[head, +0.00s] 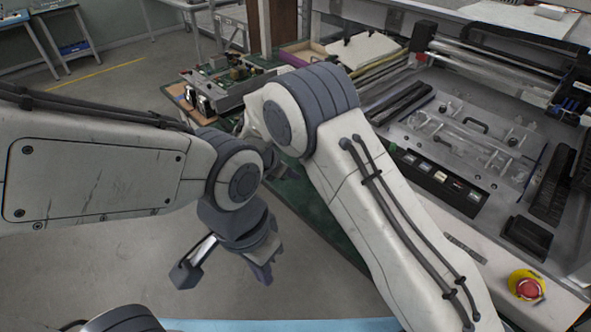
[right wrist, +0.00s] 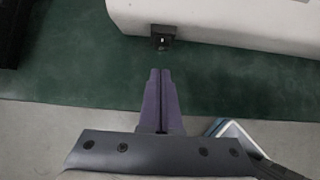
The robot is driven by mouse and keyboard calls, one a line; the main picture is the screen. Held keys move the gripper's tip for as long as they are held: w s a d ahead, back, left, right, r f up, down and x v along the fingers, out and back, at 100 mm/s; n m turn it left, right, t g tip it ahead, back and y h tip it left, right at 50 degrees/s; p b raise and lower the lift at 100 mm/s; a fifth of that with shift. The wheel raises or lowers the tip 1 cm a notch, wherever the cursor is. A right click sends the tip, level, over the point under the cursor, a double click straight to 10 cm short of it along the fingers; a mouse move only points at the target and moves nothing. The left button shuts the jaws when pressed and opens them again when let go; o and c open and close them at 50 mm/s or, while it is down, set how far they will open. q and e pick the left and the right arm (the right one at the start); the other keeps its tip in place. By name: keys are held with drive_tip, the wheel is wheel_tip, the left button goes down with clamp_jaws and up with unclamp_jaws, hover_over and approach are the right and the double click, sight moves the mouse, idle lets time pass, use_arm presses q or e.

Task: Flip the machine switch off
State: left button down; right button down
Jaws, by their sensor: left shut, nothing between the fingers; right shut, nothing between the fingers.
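A small black switch (right wrist: 162,36) sits on the low front edge of a white machine body (right wrist: 225,25) in the right wrist view. Its on or off position is too small to tell. My right gripper (right wrist: 161,76) is shut and empty, its purple-grey fingertips pointing at the switch with a short gap between. In the head view my right gripper (head: 288,172) is mostly hidden behind my arm. My left gripper (head: 264,274) is shut and empty, hanging over the floor, away from the machine (head: 475,140). I cannot pick out the switch in the head view.
A red stop button on a yellow base (head: 526,287) and a panel of push buttons (head: 440,178) are on the machine at right. A green bench surface (right wrist: 60,85) lies below the switch. Circuit boards (head: 235,75) stand at the back. Open floor lies left.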

use_arm(q)
drive_tip(key=shift+d, duration=0.15)
use_arm(e)
drive_tip(key=v, duration=1)
drive_tip(key=shift+r, duration=0.3)
use_arm(q)
drive_tip(key=shift+r, duration=0.15)
use_arm(e)
drive_tip(key=shift+d, duration=0.1)
